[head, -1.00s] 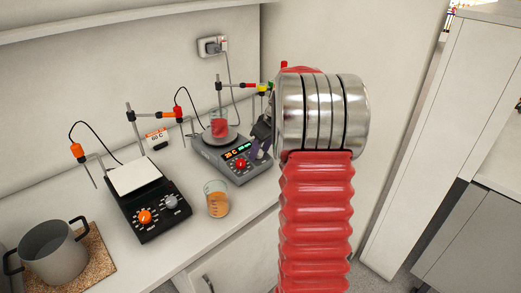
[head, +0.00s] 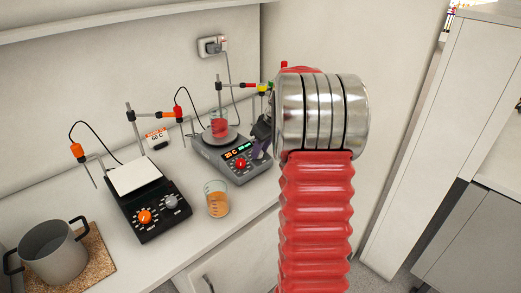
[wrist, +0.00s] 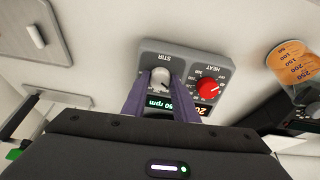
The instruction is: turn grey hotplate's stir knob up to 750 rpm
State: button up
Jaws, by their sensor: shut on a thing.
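The grey hotplate (head: 213,159) stands on the bench in the head view, with a beaker of red liquid (head: 219,127) on its plate. In the wrist view its front panel (wrist: 185,57) shows a light grey stir knob (wrist: 160,76) and a red heat knob (wrist: 208,89). My gripper (wrist: 157,87) has its purple fingers on both sides of the stir knob and is shut on it. The green rpm display (wrist: 160,104) is partly hidden by the fingers, so its full number cannot be read. In the head view my arm hides the hotplate's right side.
A black hotplate (head: 152,232) stands to the left. A beaker of orange liquid (head: 217,205) stands close in front, between the two hotplates. A grey pot (head: 56,258) sits on a cork mat at the far left. Clamp stands and cables rise behind.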

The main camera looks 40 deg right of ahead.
jog(key=shift+m, duration=0.4)
jog(key=m, duration=0.5)
jog(key=shift+r+h, duration=0.1)
jog(key=shift+h, duration=0.2)
jog(key=m, duration=0.6)
jog(key=o, duration=1.1)
jog(key=shift+c, duration=0.2)
jog(key=v, duration=1.3)
jog(key=shift+a+r, duration=0.25)
jog(key=shift+r, duration=0.1)
